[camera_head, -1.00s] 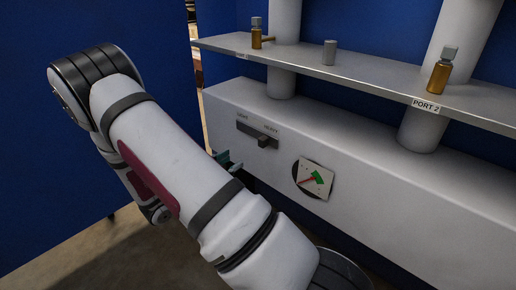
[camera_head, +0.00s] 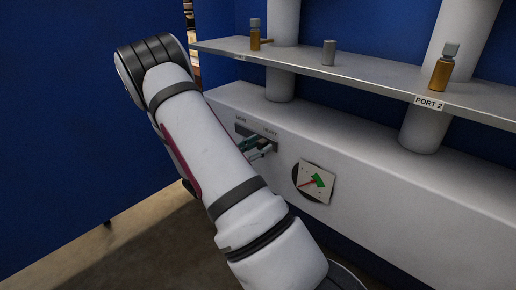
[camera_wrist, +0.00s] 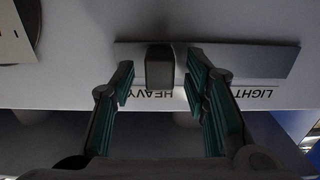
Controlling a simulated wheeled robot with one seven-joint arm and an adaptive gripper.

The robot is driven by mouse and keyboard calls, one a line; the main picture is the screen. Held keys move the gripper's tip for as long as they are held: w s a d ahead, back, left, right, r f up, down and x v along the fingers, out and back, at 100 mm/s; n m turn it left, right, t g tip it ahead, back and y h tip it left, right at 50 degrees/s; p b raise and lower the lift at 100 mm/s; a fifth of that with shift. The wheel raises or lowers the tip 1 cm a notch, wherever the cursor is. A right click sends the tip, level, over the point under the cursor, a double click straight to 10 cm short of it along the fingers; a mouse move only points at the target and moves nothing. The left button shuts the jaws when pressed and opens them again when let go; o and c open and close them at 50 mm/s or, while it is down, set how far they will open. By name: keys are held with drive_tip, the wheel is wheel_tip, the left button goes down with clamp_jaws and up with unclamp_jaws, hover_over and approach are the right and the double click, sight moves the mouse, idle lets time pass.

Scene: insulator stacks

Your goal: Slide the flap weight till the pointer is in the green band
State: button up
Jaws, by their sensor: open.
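The flap weight is a dark block-shaped knob (camera_wrist: 160,68) on a grey slide strip (camera_wrist: 250,60) marked LIGHT and HEAVY. In the wrist view the knob is nearer the HEAVY end. My gripper (camera_wrist: 160,84) is open, one teal-padded finger on each side of the knob, with visible gaps. In the head view my gripper (camera_head: 260,148) is at the strip and largely hides the knob. The dial (camera_head: 314,183) is a white plate with a red pointer (camera_head: 307,184) and a green band (camera_head: 320,180). The pointer's tip is near the band; I cannot tell whether it is inside.
A grey shelf (camera_head: 375,83) juts out above the white housing (camera_head: 370,175). It bears two amber bottles (camera_head: 255,36) (camera_head: 441,72) and a grey cylinder (camera_head: 329,53). White columns stand behind. A blue panel (camera_head: 60,120) is at the left.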

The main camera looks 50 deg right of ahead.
clamp_jaws()
drive_tip(key=shift+s, duration=0.8)
unclamp_jaws()
drive_tip(key=shift+a, duration=0.1)
drive_tip(key=a, duration=1.2)
drive_tip(key=shift+w, duration=0.35)
